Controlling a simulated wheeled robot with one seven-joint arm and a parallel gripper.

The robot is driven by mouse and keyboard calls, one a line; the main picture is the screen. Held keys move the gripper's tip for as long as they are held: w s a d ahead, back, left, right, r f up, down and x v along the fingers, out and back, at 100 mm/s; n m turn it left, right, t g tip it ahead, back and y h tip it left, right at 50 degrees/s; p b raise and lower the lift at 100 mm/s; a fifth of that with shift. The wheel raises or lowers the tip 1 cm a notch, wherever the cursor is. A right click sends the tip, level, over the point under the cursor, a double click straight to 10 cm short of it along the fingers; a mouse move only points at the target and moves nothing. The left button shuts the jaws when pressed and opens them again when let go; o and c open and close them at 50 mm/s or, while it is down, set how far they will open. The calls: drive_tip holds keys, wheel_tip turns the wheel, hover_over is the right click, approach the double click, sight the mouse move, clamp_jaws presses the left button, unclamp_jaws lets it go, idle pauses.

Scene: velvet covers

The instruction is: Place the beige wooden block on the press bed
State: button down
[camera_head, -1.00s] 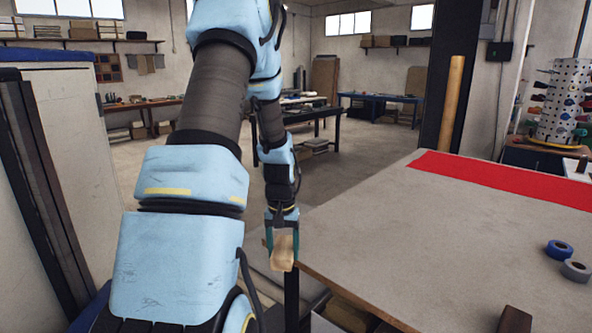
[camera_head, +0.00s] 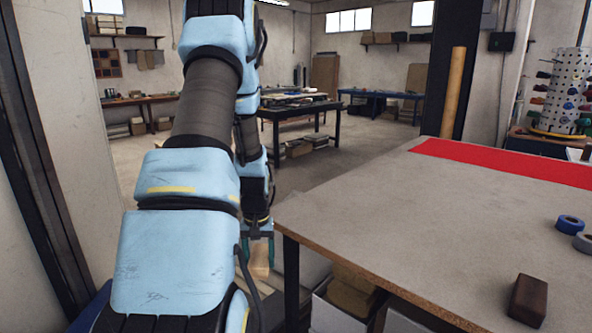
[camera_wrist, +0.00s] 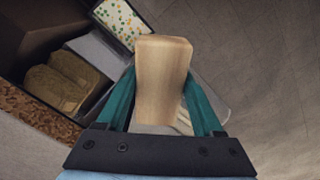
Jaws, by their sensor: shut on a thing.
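The beige wooden block (camera_wrist: 162,75) is held between the two teal fingers of my gripper (camera_wrist: 160,100) in the wrist view. In the head view my gripper (camera_head: 260,250) hangs low, left of the near table's corner, with the block (camera_head: 261,270) below it, partly hidden by my arm. The block is in the air over the floor, apart from the table. I cannot make out a press bed in either view.
A large table (camera_head: 400,230) fills the right, with a red cloth strip (camera_head: 500,163), blue tape (camera_head: 570,223), grey tape (camera_head: 583,243) and a dark brown block (camera_head: 527,298). Boxes sit under it. A dark table (camera_head: 300,112) stands farther back, with open floor between.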

drive_tip(key=s+f, duration=0.4)
drive_tip(key=f, duration=0.2)
drive_tip(key=shift+s+f, duration=0.35)
